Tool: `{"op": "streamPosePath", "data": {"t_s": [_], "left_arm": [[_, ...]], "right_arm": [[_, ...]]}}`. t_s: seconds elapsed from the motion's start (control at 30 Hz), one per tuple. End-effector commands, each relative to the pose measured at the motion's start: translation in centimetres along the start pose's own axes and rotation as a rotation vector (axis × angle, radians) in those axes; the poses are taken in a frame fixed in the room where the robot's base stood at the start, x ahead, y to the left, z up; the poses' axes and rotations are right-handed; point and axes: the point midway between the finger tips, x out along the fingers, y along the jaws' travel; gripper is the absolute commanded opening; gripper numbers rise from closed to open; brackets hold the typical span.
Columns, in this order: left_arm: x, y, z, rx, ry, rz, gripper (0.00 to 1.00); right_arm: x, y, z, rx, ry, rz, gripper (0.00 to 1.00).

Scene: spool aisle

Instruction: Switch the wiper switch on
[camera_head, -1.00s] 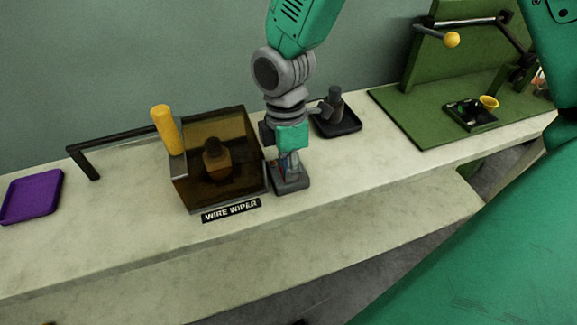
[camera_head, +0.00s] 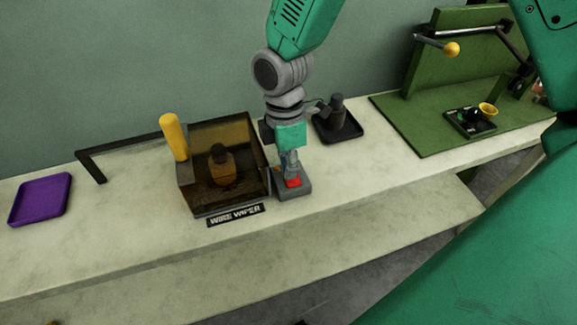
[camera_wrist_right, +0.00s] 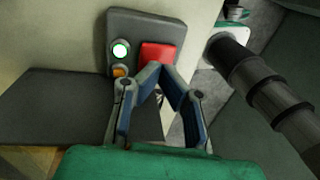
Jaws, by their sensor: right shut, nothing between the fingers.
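The wiper switch is a small dark grey box (camera_head: 296,193) with a red rocker (camera_head: 293,183), at the right side of the wire wiper box (camera_head: 195,199). The wrist view shows the switch's grey plate (camera_wrist_right: 120,22), its red rocker (camera_wrist_right: 158,53), a bright white-green light (camera_wrist_right: 120,50) and an orange round part (camera_wrist_right: 120,71). My right gripper (camera_head: 291,172) is shut and empty above the switch. In the wrist view its fingertips (camera_wrist_right: 161,69) are at the rocker's lower edge; I cannot tell whether they touch. My left gripper is not in view.
A yellow handle (camera_head: 173,137) stands at the wiper's left. A black tray (camera_head: 348,133) lies behind the gripper. A purple tray (camera_head: 40,199) lies far left and a green station (camera_head: 415,128) right. The counter's front strip (camera_head: 150,238) is clear.

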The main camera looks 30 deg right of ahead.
Motion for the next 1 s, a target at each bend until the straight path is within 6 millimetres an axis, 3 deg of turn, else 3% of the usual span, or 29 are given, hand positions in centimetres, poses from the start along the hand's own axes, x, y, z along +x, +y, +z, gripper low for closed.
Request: {"op": "streamPosePath", "data": {"t_s": [0.27,0.63,0.8,1.0], "left_arm": [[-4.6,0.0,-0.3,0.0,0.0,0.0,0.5],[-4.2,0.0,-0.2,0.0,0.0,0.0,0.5],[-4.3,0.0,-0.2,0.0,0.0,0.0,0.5],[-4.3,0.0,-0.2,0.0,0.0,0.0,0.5]], "right_arm": [[-4.0,-1.0,-0.6,0.0,0.001,-0.001,0.0],[-11.0,-3.2,-0.8,0.002,0.001,0.003,0.0],[-12.4,-3.8,-0.8,0.002,0.0,0.0,0.0],[-12.7,-3.9,-0.6,0.002,0.0,-0.002,0.0]]}}
